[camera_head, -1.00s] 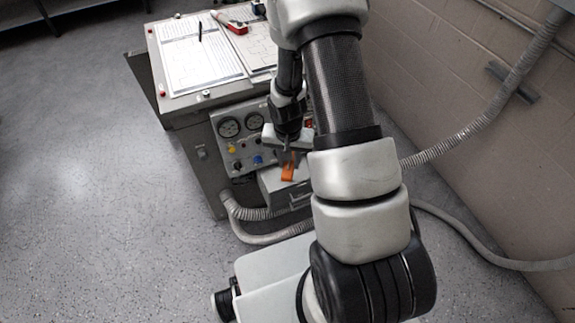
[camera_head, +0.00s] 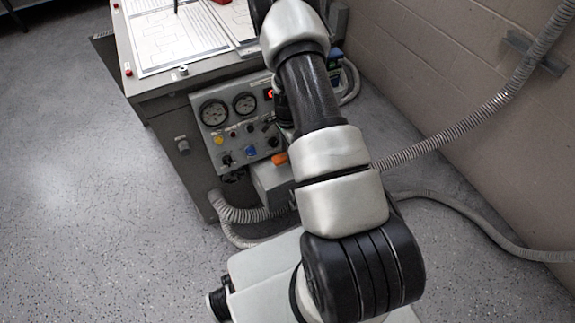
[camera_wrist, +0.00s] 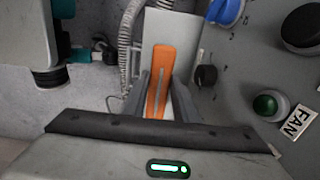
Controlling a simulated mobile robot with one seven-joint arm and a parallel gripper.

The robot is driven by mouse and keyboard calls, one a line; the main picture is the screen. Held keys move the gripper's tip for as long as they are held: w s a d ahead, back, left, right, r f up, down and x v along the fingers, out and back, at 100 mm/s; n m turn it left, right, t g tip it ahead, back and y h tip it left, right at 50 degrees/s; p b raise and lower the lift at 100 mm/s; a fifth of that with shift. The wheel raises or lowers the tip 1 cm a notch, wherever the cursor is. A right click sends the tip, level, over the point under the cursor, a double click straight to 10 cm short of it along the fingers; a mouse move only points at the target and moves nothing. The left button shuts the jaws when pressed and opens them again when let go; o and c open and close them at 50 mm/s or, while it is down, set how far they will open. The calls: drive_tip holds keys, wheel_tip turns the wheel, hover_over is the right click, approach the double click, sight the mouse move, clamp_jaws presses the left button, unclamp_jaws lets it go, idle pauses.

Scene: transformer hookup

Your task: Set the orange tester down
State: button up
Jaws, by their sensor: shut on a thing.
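The orange tester (camera_wrist: 158,80) is long and narrow with a pale slot along its middle. It lies between the two fingers of my gripper (camera_wrist: 160,92) in the wrist view, and the gripper is shut on it. Its far end overlaps a light grey box (camera_wrist: 173,28) in front of the control panel; I cannot tell whether it touches it. In the head view a small part of the tester (camera_head: 279,158) shows at the top of the grey box (camera_head: 272,186). My arm hides the gripper there.
The control panel (camera_head: 237,118) with gauges and knobs stands behind the box. A blue knob (camera_wrist: 226,11), a black knob (camera_wrist: 206,75) and a green button (camera_wrist: 265,105) are close to the right of the gripper. Ribbed hoses (camera_head: 240,214) run below. Papers (camera_head: 172,38) lie on the console top.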

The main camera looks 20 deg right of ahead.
drive_tip(key=shift+f+b, duration=0.7)
drive_tip(key=shift+f, duration=2.75)
drive_tip(key=shift+f, duration=0.2)
drive_tip(key=o, duration=1.1)
drive_tip(key=shift+c, duration=0.2)
drive_tip(key=shift+r, duration=0.1)
